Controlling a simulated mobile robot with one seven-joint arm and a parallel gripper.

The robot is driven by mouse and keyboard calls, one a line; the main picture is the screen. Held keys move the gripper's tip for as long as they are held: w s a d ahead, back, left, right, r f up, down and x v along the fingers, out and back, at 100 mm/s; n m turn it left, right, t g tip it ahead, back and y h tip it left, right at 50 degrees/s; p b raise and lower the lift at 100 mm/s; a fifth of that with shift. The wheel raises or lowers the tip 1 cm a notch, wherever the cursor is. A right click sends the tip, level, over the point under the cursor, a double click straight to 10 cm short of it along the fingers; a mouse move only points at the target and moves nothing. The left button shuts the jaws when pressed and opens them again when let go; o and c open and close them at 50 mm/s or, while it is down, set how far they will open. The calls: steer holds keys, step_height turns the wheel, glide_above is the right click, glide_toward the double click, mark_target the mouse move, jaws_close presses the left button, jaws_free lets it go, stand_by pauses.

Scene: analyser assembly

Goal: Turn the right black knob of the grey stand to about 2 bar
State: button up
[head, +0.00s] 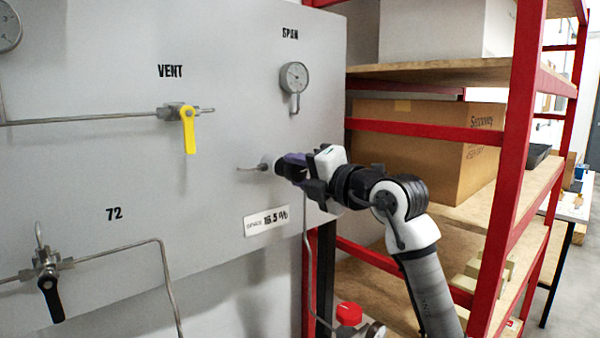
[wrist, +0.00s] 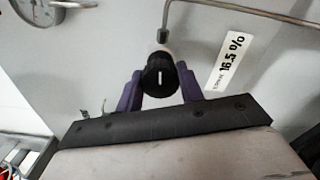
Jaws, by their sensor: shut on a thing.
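The black knob (wrist: 160,79) has a white line on its face, standing about upright in the wrist view. It sits on the grey panel (head: 110,180), below the SPAN gauge (head: 294,77). In the wrist view the purple fingers of my gripper (wrist: 159,86) are closed on the knob from both sides. The gauge also shows partly, cut off, at the upper left of the wrist view (wrist: 38,12). Its needle is too small to read in the head view.
A yellow VENT handle (head: 189,132) and a black lever valve (head: 49,290) are on the panel to the left, with thin pipes. A white label (head: 266,221) is below the knob. A red shelf rack (head: 515,140) with boxes stands close on the right.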

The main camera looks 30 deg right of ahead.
steer(key=m, duration=0.3)
steer(key=shift+d+m, duration=0.1)
steer(key=shift+m, duration=0.3)
steer(key=m, duration=0.3)
steer(key=shift+m+p, duration=0.3)
steer(key=shift+p, duration=0.1)
steer(key=m+p, duration=0.1)
steer(key=m, duration=0.3)
steer(key=shift+f+m+p, duration=0.1)
steer(key=shift+m+p, duration=0.55)
steer(key=shift+m, duration=0.65)
steer(key=o, duration=1)
